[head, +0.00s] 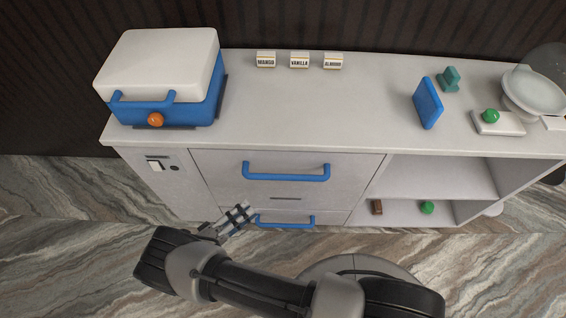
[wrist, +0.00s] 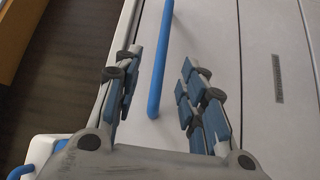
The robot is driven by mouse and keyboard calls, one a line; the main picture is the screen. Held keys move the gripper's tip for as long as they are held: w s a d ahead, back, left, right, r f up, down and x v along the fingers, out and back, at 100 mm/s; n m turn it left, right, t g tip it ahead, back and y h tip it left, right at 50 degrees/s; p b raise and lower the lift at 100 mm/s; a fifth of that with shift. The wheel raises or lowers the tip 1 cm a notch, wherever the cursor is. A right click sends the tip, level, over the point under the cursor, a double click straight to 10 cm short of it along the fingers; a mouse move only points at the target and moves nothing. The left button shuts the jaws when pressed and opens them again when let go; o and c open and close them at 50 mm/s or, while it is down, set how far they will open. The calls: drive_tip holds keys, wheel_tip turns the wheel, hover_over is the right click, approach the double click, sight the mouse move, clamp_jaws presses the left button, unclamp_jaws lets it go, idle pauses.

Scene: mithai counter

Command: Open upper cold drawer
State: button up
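The upper cold drawer (head: 225,165) is a pale front panel that sits shut in the counter. Its blue bar handle (head: 286,177) runs across the front, with a dark slot below it. My gripper (head: 243,212) is open and empty, below and left of that handle in the head view. In the wrist view my gripper (wrist: 161,58) has its two padded fingers spread, with the blue handle (wrist: 160,65) running between them in the picture. No contact shows, and I cannot tell the depth gap to the bar.
A lower drawer has its own blue handle (head: 285,224). A switch panel (head: 156,165) is left of the drawers, and open shelves (head: 440,178) are right. A blue and white cooler box (head: 160,80) stands on the counter top. The floor in front is clear.

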sight(287, 178)
drive_tip(key=shift+n+t, duration=0.3)
drive_tip(key=shift+t, duration=0.4)
drive_tip(key=x, duration=0.5)
drive_tip(key=f+x, duration=0.1)
drive_tip(key=x, duration=0.5)
drive_tip(key=f+x, duration=0.1)
drive_tip(key=x, duration=0.5)
drive_tip(key=shift+w+d+b, duration=0.1)
drive_tip(key=shift+w+b, duration=0.05)
drive_tip(key=shift+b, duration=0.25)
drive_tip(key=shift+c, duration=0.4)
clamp_jaws()
